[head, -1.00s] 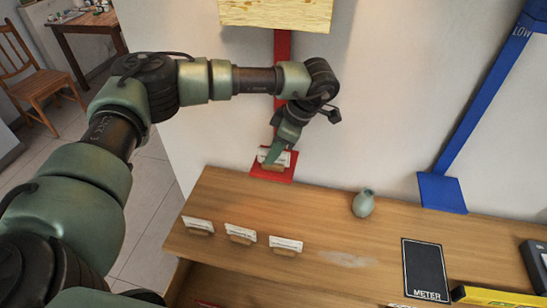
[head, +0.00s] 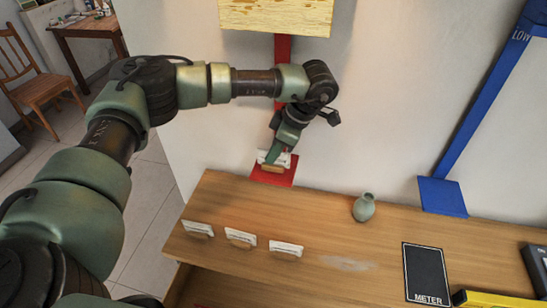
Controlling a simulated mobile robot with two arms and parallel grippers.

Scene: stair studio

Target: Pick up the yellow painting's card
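A small white card (head: 284,159) in a wooden holder (head: 271,168) stands on the red pad (head: 279,178) against the wall. A red strip runs up from this pad to a pale yellow, wood-like panel (head: 276,14) at the top. I cannot tell whether this panel is the yellow painting. Three more white cards in wooden holders stand on the shelf: left (head: 198,227), middle (head: 240,235) and right (head: 286,247). My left gripper (head: 273,157) points down at the card on the red pad and partly covers it. Its finger gap is hidden. My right gripper is not in view.
A small green vase (head: 364,207) stands on the wooden shelf (head: 320,221). A black METER panel (head: 426,273) and a yellow object (head: 495,299) lie at the right front. A blue pad (head: 442,196) with a blue strip is on the wall.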

